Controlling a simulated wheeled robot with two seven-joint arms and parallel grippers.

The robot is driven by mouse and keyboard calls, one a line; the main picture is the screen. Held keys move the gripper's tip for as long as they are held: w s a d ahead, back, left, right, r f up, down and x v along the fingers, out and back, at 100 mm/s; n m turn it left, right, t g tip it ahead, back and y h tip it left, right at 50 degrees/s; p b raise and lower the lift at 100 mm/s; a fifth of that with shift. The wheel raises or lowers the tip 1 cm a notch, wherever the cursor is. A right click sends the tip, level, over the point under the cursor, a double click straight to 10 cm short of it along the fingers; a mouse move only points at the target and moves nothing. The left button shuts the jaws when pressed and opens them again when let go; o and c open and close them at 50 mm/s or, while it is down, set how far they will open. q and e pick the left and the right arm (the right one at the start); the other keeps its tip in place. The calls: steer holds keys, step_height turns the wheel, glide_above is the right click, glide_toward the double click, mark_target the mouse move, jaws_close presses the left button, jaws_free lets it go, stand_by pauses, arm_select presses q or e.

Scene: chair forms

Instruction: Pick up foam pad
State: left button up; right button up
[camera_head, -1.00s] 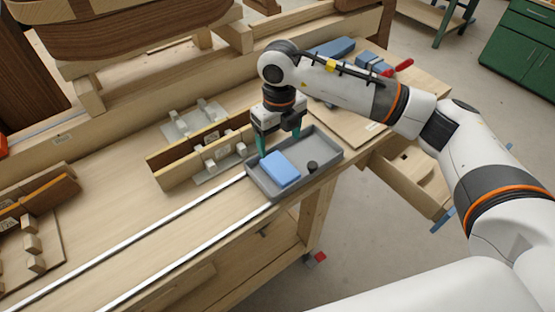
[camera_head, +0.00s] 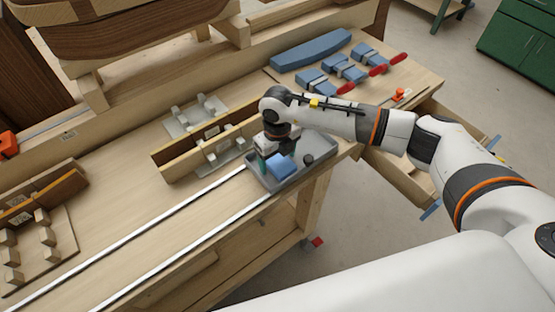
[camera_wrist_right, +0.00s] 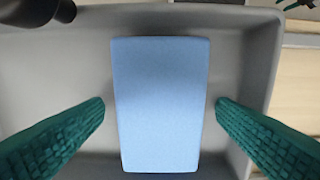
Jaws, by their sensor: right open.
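The blue foam pad (camera_head: 282,168) lies in a grey tray (camera_head: 322,157) at the front edge of the workbench. My right gripper (camera_head: 273,162) is over the tray, pointing down, and partly covers the pad in the head view. In the right wrist view the pad (camera_wrist_right: 160,104) sits between the two green fingers of the right gripper (camera_wrist_right: 160,108). There is a gap on each side, so the fingers are open and do not touch it. My left gripper is not in view.
A small dark round object (camera_head: 308,159) stands in the tray beside the pad. A wooden fixture with blocks (camera_head: 210,145) is just left of the tray. Blue clamps with red handles (camera_head: 345,70) lie farther back. Two metal rails (camera_head: 170,222) run along the bench.

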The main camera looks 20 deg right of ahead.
steer(key=c, duration=1.1)
steer(key=shift+o, duration=0.2)
